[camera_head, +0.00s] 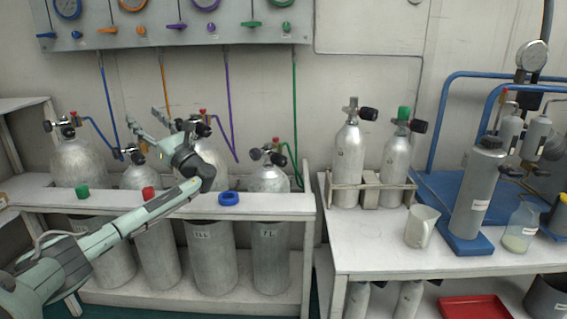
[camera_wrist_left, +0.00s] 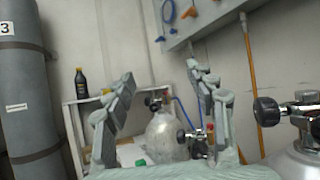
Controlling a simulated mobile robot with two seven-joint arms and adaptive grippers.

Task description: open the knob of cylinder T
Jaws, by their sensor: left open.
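Several grey cylinders with valves and black knobs stand in a white rack, including a left one (camera_head: 80,165), one behind my gripper (camera_head: 212,155) and a right one (camera_head: 268,181). The labels are too small to read surely, so I cannot tell which is cylinder T. My left gripper (camera_head: 146,118) is open and empty, above the rack in front of the wall. In the left wrist view, its spread fingers (camera_wrist_left: 159,72) frame a cylinder (camera_wrist_left: 163,138) farther off. A black knob (camera_wrist_left: 266,111) on a nearer valve lies right of the fingers. My right gripper is not in view.
A panel (camera_head: 190,25) with gauges and coloured handles hangs above, with coloured hoses running down. Green (camera_head: 82,191), red (camera_head: 148,193) and blue (camera_head: 229,198) caps lie on the rack's front board. A white table (camera_head: 380,250) holds two cylinders, a jug and a blue stand.

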